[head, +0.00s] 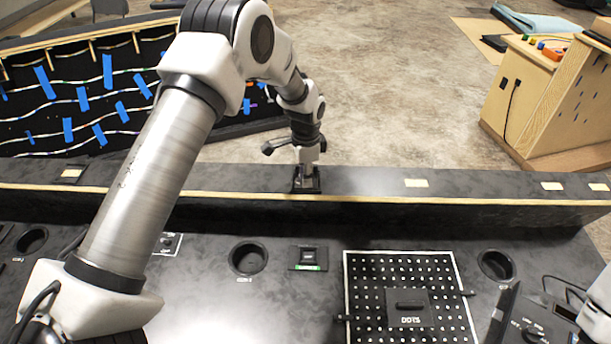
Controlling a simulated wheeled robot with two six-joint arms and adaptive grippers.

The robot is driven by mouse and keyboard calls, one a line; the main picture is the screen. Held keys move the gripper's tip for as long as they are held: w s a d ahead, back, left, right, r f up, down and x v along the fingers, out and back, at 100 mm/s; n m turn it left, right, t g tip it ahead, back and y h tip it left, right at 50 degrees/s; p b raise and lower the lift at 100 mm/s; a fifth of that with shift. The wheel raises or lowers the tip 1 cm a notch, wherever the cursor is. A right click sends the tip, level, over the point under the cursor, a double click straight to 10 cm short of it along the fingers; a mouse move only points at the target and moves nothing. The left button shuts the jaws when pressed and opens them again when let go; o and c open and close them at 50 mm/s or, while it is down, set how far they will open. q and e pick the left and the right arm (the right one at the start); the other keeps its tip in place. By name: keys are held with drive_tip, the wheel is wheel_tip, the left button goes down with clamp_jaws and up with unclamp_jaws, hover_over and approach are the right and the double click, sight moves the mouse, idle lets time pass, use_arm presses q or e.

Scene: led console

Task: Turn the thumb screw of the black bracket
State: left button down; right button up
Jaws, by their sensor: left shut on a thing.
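The black bracket (306,187) sits on top of the raised dark ledge, near the middle of the head view. My left gripper (308,172) reaches down to it from above, its fingers closed at the bracket. The thumb screw is hidden between the fingers, so its angle cannot be seen. Part of my right arm shows at the lower right edge, but its gripper is not in view.
The ledge (460,184) runs across the view with pale labels on it. In front lies a dark console with round recesses (248,258) and a white-framed dotted panel (370,270). A wooden cabinet (545,100) stands behind right. Concrete floor is open behind.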

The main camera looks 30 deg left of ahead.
use_arm(q)
drive_tip(key=m, duration=0.4)
drive_tip(key=shift+m+b, duration=0.3)
drive_tip(key=m, duration=0.4)
drive_tip(key=shift+w+m, duration=0.1)
drive_tip(key=shift+m, duration=0.2)
drive_tip(key=m, duration=0.4)
drive_tip(key=shift+b, duration=0.35)
drive_tip(key=shift+m, duration=2.3)
drive_tip(key=shift+w, duration=0.1)
drive_tip(key=c, duration=1.2)
unclamp_jaws()
drive_tip(key=shift+r, duration=0.1)
drive_tip(key=shift+o, duration=1.3)
drive_tip(key=shift+s+d, duration=0.15)
drive_tip(key=shift+s, duration=0.05)
